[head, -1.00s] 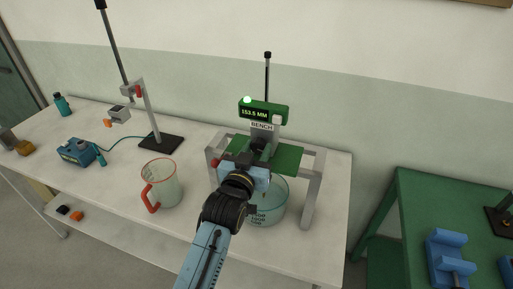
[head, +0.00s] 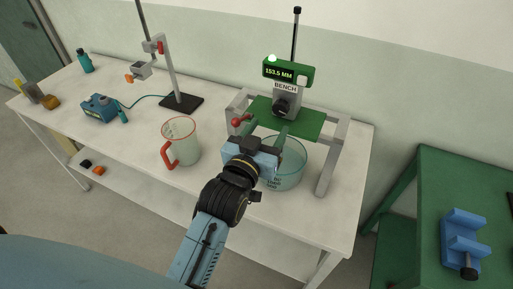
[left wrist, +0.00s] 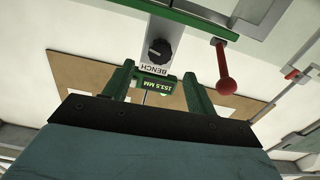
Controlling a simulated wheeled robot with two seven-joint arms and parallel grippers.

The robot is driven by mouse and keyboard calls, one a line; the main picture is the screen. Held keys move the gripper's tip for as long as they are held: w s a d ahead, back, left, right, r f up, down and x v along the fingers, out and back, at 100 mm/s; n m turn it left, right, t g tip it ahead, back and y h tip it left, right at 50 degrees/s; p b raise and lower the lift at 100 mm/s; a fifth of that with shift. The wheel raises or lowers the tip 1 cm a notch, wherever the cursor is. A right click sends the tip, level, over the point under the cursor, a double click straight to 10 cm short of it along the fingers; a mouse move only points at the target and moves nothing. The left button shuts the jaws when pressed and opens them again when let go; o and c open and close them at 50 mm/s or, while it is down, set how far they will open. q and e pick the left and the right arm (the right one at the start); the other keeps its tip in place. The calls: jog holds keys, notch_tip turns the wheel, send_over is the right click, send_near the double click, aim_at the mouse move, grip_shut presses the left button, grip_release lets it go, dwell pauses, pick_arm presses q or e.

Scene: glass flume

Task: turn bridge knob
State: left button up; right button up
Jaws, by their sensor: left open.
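A black knob (head: 287,104) sits on the front of a grey housing marked BENCH (head: 286,87), on a bridge with a green deck (head: 310,119). The knob also shows in the left wrist view (left wrist: 160,50), with a pale mark on its face. The green display (head: 289,71) above reads 153.5 MM, with a lit lamp on top. My left gripper (head: 267,128) is open and empty, in front of and below the knob, apart from it. In the left wrist view its two green fingers (left wrist: 157,82) stand apart, below the knob. My right gripper is not in view.
A red ball handle (head: 239,122) sticks out at the bridge's left; it is close in the left wrist view (left wrist: 226,86). A glass vessel (head: 291,165) stands under the bridge. A red-handled jug (head: 181,142) and a clamp stand (head: 182,102) are to the left.

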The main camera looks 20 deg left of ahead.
pick_arm(q)
jog(key=s, duration=0.6)
jog(key=shift+a+b, duration=0.15)
jog(key=shift+b, duration=0.2)
jog(key=s+a+f+m+g, duration=0.1)
jog(key=s+a+f+g, duration=0.2)
jog(key=s+f+g, duration=0.5)
jog(key=s+a+f+m+g, duration=0.1)
jog(key=s+a+f+g, duration=0.2)
jog(key=s+f+g, duration=0.5)
jog(key=s+f+b, duration=0.3)
jog(key=f+b, duration=0.1)
jog(key=f, duration=1.3)
jog(key=s+f+b, duration=0.2)
jog(key=f+b, duration=0.1)
jog(key=f, duration=1.4)
jog(key=s+a+f+b, duration=0.1)
jog(key=s+f+b, duration=0.1)
jog(key=s+f, duration=0.6)
jog(key=s+a+f+g+b, duration=0.1)
jog(key=s+a+f+b, duration=0.1)
jog(key=s+f, duration=0.5)
notch_tip(320, 180, down, 4)
jog(key=shift+s+r+m+y+b, duration=0.1)
jog(key=shift+s+m+y+b, duration=0.25)
jog(key=shift+b, duration=0.45)
